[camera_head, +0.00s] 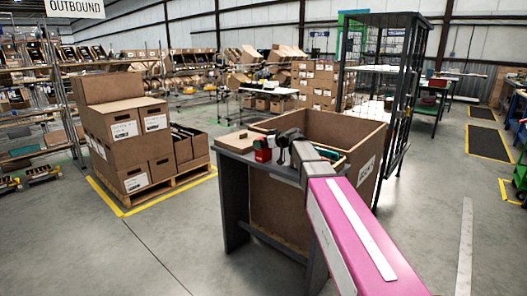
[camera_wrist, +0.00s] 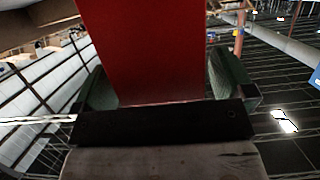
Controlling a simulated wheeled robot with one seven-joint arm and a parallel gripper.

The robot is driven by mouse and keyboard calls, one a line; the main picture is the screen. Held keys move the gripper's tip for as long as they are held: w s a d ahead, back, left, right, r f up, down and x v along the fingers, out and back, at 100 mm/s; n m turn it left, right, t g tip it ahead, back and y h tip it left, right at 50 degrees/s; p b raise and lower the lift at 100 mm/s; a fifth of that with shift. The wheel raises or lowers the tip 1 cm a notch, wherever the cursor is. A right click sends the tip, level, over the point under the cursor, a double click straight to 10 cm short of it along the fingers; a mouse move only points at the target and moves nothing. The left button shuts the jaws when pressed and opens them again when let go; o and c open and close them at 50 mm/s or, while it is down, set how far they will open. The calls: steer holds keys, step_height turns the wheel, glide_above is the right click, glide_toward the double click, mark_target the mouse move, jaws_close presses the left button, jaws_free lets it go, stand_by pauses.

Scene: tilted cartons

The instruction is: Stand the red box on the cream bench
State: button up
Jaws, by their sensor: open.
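The red box (camera_head: 262,155) shows small in the head view, with a pale patch on it, at the near side of a grey-legged bench (camera_head: 236,205). In the wrist view the red box (camera_wrist: 150,45) fills the upper middle as a broad red face. My gripper (camera_wrist: 165,85) is open, with one green finger on each side of the box. Whether the fingers touch it I cannot tell. In the head view my dark gripper (camera_head: 284,146) is just right of the box. I cannot tell whether the box rests on a surface. No bench is clearly cream.
A large open brown carton (camera_head: 368,180) stands behind and right of my gripper. Stacked cartons (camera_head: 125,140) sit on a pallet to the left. A dark wire cage (camera_head: 408,100) stands behind. White-topped tables (camera_head: 270,91) stand farther back. The floor at front left is clear.

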steer(key=shift+w+a+f, duration=0.1)
steer(key=shift+w+a, duration=0.15)
steer(key=shift+a, duration=0.05)
steer(key=c, duration=1.1)
